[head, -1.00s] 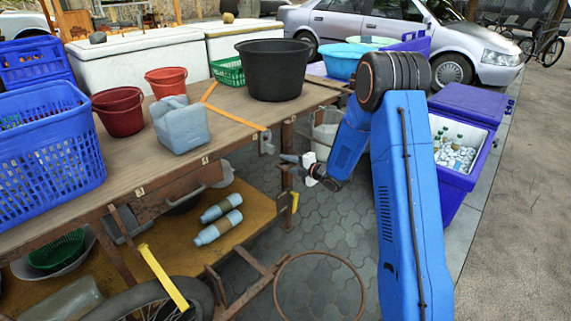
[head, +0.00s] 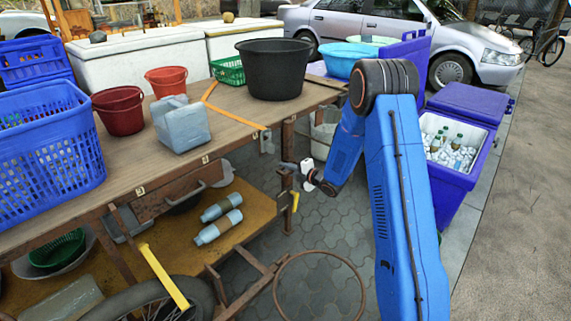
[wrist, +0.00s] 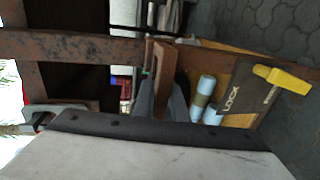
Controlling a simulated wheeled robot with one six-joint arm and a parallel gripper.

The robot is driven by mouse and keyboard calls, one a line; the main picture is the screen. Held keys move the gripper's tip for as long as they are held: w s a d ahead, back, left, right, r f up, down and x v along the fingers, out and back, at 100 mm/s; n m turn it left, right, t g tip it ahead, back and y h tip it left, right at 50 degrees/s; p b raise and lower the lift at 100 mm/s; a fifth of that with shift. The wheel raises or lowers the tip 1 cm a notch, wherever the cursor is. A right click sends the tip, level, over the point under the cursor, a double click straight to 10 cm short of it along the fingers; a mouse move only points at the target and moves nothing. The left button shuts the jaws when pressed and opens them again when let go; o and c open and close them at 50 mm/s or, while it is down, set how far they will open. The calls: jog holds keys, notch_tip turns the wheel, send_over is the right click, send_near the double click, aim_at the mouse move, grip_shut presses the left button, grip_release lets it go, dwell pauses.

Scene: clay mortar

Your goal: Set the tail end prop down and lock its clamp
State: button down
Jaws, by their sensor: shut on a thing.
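The tail end prop (head: 287,205) is a rusty brown post at the near right end of the cart. In the head view it looks about upright, and I cannot tell whether its foot touches the paving. In the wrist view my gripper (wrist: 163,103) has dark fingers on both sides of a narrow rusty bar (wrist: 164,65), which seems part of the prop. In the head view the fingers are hardly visible beside the post. The clamp's yellow lever (head: 295,201) is beside the post. In the wrist view the lever (wrist: 282,80) sits by a dark plate marked LOCK (wrist: 232,96).
The wooden cart top (head: 225,150) carries a black tub (head: 273,72), a jug (head: 181,125) and buckets. Bottles (head: 218,228) lie on the lower shelf. A rusty hoop (head: 320,255) is on or near the paving. A blue cooler (head: 460,150) stands right of my arm.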

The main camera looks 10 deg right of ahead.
aim_at(286, 181)
notch_tip(286, 181, down, 7)
jog(key=shift+f, duration=0.15)
jog(key=c, duration=1.8)
grip_release()
jog(key=shift+d, duration=0.1)
jog(key=shift+s, duration=0.1)
jog(key=v, duration=1.7)
jog(key=shift+s+d, duration=0.1)
